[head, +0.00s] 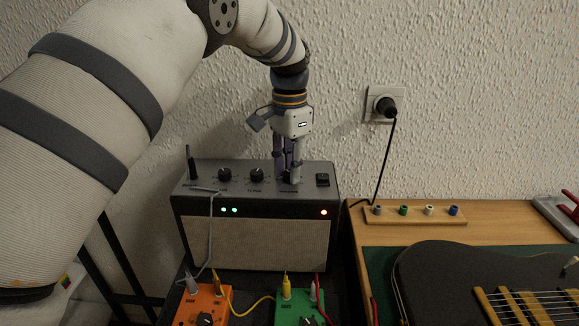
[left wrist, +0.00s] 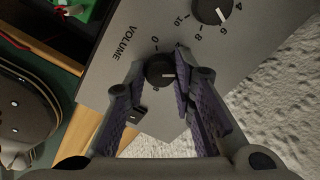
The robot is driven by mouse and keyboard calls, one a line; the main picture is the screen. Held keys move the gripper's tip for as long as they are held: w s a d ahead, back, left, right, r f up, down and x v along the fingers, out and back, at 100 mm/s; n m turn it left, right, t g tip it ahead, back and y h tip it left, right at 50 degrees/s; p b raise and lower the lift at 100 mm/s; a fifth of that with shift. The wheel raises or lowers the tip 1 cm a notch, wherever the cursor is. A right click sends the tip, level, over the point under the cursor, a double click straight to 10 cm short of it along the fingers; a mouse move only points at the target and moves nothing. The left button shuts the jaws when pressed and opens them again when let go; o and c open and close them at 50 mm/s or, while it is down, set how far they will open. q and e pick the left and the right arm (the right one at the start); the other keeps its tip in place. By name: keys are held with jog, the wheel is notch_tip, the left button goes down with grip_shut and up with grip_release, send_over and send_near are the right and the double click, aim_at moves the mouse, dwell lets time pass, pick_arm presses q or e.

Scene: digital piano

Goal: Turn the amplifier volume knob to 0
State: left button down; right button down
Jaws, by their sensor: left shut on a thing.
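The grey amplifier (head: 258,244) stands upright with a row of black knobs on its top panel. The volume knob (left wrist: 159,71) lies between the fingers of my left gripper (left wrist: 158,88) in the left wrist view. A white pointer line on it points right in that view, and a printed 0 is just above it, off the pointer's direction. In the head view my left gripper (head: 289,178) reaches straight down onto the panel's right part, its fingers hiding most of this knob. It is shut on the knob. My right gripper is not in view.
Other knobs (head: 256,175) and a black rocker switch (head: 322,180) sit close beside the gripper. Orange (head: 200,307) and green (head: 299,310) pedals with cables stand in front. A guitar (head: 480,283) lies at right. The textured wall is close behind.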

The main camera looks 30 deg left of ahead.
pick_arm(q)
jog(key=n, duration=0.4)
jog(key=shift+n+p, duration=0.4)
jog(key=n, duration=0.9)
jog(key=shift+n, duration=0.4)
jog(key=n, duration=0.5)
jog(key=c, duration=1.3)
grip_release()
jog(key=shift+c, duration=0.2)
